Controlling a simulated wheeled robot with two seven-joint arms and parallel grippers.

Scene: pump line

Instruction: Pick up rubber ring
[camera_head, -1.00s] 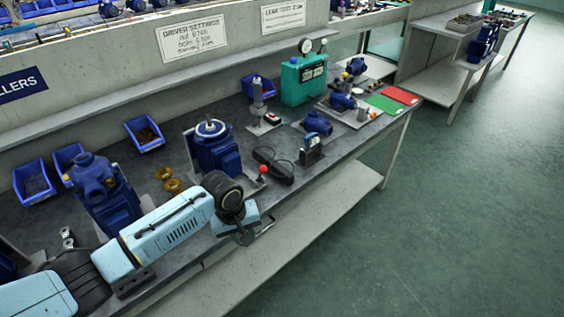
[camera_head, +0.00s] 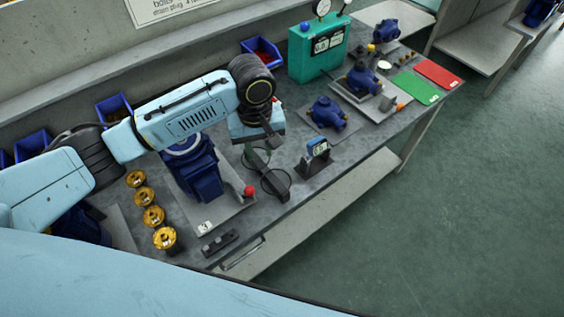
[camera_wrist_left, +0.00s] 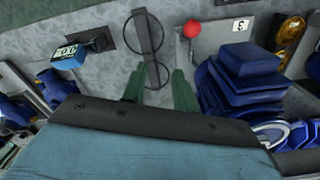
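Two thin black rubber rings lie on the grey bench beside a dark strip. The larger-looking ring (camera_wrist_left: 162,34) is just beyond my left fingertips in the left wrist view, and it shows in the head view (camera_head: 276,183). The second ring (camera_wrist_left: 169,76) lies in the gap between the fingertips in the left wrist view. My left gripper (camera_wrist_left: 158,80) has its green fingers apart with nothing held. It points down over the rings; I cannot tell its exact height. In the head view the left wrist partly hides the second ring. My right gripper is out of view.
A blue pump (camera_head: 195,170) on a plate with a red ball knob (camera_head: 249,190) stands close to the left. A blue-faced meter on a stand (camera_head: 318,150) is to the right.

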